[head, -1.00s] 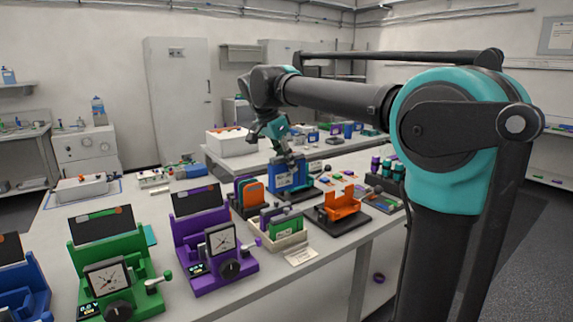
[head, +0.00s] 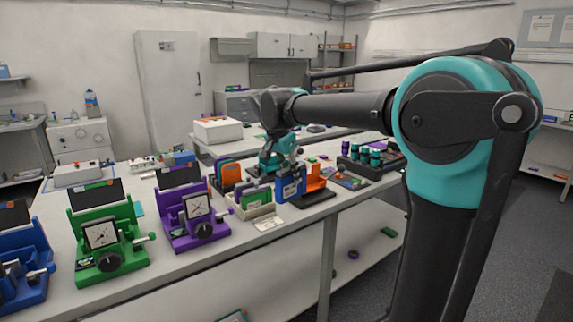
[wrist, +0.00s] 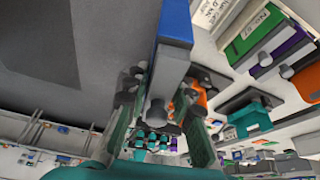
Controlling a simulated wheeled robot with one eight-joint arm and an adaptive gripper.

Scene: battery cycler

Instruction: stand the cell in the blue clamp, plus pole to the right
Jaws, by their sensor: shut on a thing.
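A blue cell (head: 291,186) hangs in my gripper (head: 286,164), in front of the orange holder. My gripper is shut on its upper part. In the wrist view the cell (wrist: 174,22) shows a blue side, a grey end band and a round terminal between my fingers (wrist: 160,105). I cannot read its pole marks. The blue clamp (head: 28,272) stands at the far left of the bench, cut by the picture edge, well away from my gripper. Its dark back panel leans above it.
A green clamp (head: 103,235) and a purple clamp (head: 188,212), each with a dial, stand between the blue clamp and my gripper. A cream tray (head: 257,211) holds cells. The orange holder (head: 317,178) is just behind the held cell. A white card (head: 268,223) lies near the front edge.

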